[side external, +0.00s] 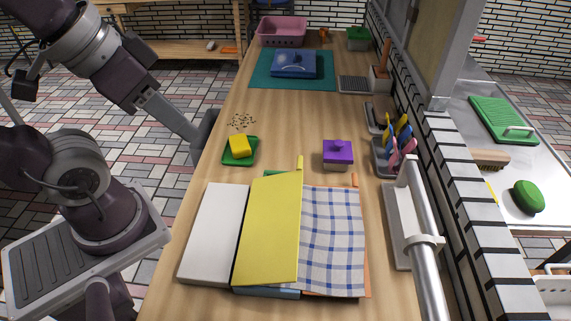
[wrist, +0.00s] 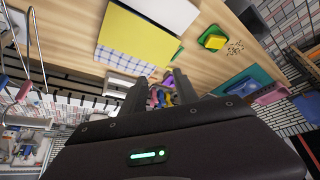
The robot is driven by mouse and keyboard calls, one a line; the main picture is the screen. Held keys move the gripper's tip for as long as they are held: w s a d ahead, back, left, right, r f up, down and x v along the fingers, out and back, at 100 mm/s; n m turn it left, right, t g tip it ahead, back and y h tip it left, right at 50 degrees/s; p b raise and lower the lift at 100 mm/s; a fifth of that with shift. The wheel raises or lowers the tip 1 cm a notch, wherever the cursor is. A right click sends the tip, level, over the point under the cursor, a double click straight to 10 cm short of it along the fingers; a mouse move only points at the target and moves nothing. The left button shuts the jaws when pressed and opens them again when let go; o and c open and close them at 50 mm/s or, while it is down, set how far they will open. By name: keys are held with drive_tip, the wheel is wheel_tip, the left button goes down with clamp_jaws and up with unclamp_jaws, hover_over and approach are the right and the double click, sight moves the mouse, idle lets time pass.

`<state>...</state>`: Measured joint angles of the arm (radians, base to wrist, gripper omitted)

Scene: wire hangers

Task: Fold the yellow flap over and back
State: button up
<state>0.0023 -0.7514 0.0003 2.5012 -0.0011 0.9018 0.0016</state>
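The yellow flap (side external: 268,230) is a flat panel with a small tab (side external: 300,163) at its far right corner. It lies between a white panel (side external: 214,232) on its left and a blue-checked cloth (side external: 333,240) on its right. I cannot tell whether its right edge is slightly raised. The flap also shows in the wrist view (wrist: 138,38), with the white panel beside it. My gripper (side external: 207,130) is at the table's left edge, apart from the flap. In the wrist view its two fingers (wrist: 160,80) are spread with nothing held between them.
A yellow sponge on a green dish (side external: 248,158), dark crumbs (side external: 241,121) and a purple-lidded box (side external: 338,154) stand beyond the flap. A rack of colourful items (side external: 395,148) and a metal rail (side external: 423,240) line the right side.

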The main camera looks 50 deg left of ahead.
drive_tip(key=c, duration=0.3)
drive_tip(key=f+n+g, duration=0.1)
drive_tip(key=w+d+f+g+h, duration=0.1)
drive_tip(key=g, duration=0.1)
drive_tip(key=shift+w+d+f+n, duration=0.2)
drive_tip(key=shift+d+n, duration=0.05)
drive_tip(key=shift+n, duration=0.15)
clamp_jaws()
drive_tip(key=w+f+n+g+h, duration=0.3)
drive_tip(key=w+f+n+h, duration=0.4)
drive_tip(key=w+n+h, duration=0.4)
drive_tip(key=w+a+f+n+t, duration=0.2)
drive_tip(key=a+f+n+t, duration=0.2)
drive_tip(key=f, duration=0.2)
drive_tip(key=w+a+f+n+t, duration=0.2)
drive_tip(key=a+f+n+t, duration=0.2)
drive_tip(key=f+n, duration=0.1)
drive_tip(key=w+a+f+n+t, duration=0.3)
drive_tip(key=a+f+n, duration=0.2)
drive_tip(key=f, duration=0.2)
drive_tip(key=shift+t+y, duration=0.3)
drive_tip(key=shift+t, duration=0.1)
drive_tip(key=x, duration=1)
drive_tip(key=shift+f, duration=0.15)
